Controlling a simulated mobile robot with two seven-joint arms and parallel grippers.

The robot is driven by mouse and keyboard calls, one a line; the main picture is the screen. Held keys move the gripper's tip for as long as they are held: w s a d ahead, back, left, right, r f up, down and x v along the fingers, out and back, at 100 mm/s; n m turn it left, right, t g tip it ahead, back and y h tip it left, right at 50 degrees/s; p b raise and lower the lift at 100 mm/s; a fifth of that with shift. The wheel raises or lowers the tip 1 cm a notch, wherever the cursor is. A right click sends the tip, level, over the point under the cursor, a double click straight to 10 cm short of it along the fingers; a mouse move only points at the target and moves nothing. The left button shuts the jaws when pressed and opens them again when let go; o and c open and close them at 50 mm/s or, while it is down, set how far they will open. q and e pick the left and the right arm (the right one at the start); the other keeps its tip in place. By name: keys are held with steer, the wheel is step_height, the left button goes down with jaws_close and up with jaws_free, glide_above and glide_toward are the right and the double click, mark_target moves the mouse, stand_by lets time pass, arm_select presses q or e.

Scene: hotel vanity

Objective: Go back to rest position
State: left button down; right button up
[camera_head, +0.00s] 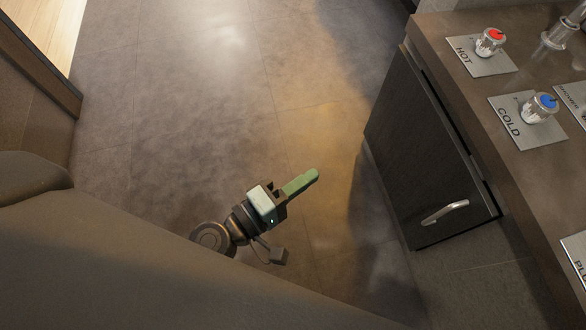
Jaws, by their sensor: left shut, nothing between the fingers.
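My left gripper (302,182) shows in the middle of the head view, with green fingers pressed together and nothing between them. It hangs over bare floor, pointing up and to the right, apart from the vanity. Part of my left arm behind it is hidden by the large dark shape across the lower left. My right gripper is not in the view.
The vanity counter (455,88) stands at the right, with a red-topped hot knob (490,42) and a blue-topped cold knob (540,107). Below is a dark cabinet door (420,150) with a metal handle (444,212). The tiled floor (200,110) is clear.

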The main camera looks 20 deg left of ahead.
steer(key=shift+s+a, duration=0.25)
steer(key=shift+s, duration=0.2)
